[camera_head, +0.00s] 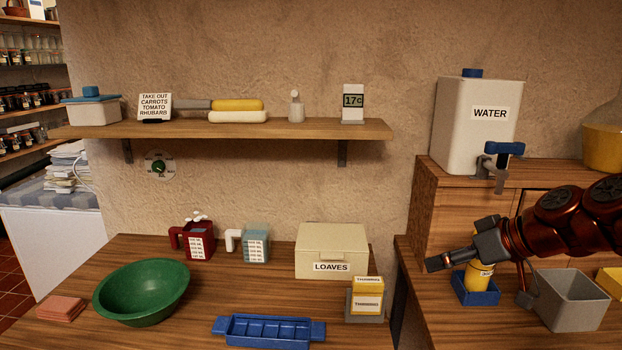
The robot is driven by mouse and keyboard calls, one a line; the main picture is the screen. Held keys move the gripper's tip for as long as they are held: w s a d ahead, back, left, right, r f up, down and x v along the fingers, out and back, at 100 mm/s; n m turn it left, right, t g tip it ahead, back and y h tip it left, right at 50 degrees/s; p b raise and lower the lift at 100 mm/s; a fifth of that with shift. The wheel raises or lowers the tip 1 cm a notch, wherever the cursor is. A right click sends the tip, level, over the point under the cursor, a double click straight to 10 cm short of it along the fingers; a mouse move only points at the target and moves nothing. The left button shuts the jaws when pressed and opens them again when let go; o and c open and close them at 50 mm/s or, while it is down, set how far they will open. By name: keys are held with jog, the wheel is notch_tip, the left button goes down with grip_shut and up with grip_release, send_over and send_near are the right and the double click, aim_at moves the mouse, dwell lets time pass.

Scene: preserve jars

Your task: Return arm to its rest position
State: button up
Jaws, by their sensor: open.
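My gripper (480,281) is at the end of my dark red arm, which reaches in from the right edge. It is open, with one dark finger pointing left and the other hanging down on the right. A yellow container (479,277) with a white label shows between the fingers in the picture, standing in a small blue holder (476,296) on the right counter. The gripper hides its upper part. I cannot tell whether the fingers touch it.
A grey bin (571,301) stands just right of the gripper, below my arm. A water tank (474,125) with a blue-handled tap (500,157) sits above on a wooden cabinet (435,207). A loaves box (332,251) and a green bowl (140,290) stand on the left table.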

jog(key=s+a+f+m+g+h+p, duration=0.1)
jog(key=s+a+f+g+h+p, duration=0.35)
jog(key=s+a, duration=0.9)
jog(key=s+d+f+m+g+h, duration=0.1)
jog(key=s+d+f+m+g, duration=0.1)
jog(key=s, duration=0.6)
jog(key=s+d+f+m+g+h, duration=0.1)
jog(key=s+f, duration=0.3)
jog(key=s, duration=0.5)
jog(key=shift+d+f+m+g, duration=0.4)
jog(key=shift+d+m+g, duration=0.3)
jog(key=shift+d, duration=0.15)
